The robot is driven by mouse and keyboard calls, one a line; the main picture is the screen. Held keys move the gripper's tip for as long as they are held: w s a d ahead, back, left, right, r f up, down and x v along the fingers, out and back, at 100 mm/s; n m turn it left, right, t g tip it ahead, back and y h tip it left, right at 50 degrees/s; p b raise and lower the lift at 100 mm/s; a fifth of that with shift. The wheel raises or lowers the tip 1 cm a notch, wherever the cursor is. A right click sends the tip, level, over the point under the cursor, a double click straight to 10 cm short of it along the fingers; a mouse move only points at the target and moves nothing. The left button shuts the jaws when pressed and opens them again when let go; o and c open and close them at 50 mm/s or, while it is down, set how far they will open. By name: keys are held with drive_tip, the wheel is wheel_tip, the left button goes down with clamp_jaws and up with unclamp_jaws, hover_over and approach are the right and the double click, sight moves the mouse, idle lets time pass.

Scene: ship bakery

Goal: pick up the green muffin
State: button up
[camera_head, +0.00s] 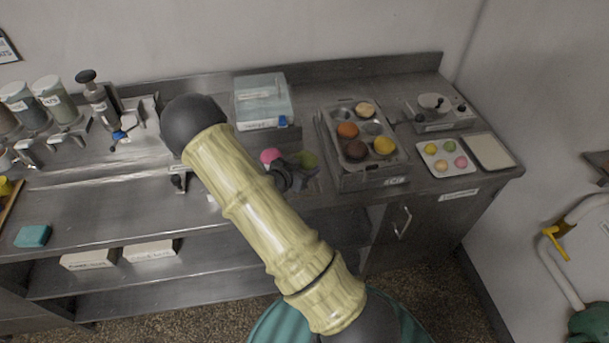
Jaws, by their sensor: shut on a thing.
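I cannot tell whether the muffin is clear of the counter.
The metal muffin tin (332,138) holds several brown, orange and yellow muffins. A small tray (446,171) of coloured rounds, an empty tray (490,152) and a scale (440,123) stand right. A clear-lidded box (263,97) stands behind; dispensers (55,98) stand left.

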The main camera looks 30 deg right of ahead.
sight(305, 156)
wheel_tip(305, 156, up, 5)
drive_tip(key=shift+r+b, duration=0.1)
drive_tip(key=shift+b, duration=0.2)
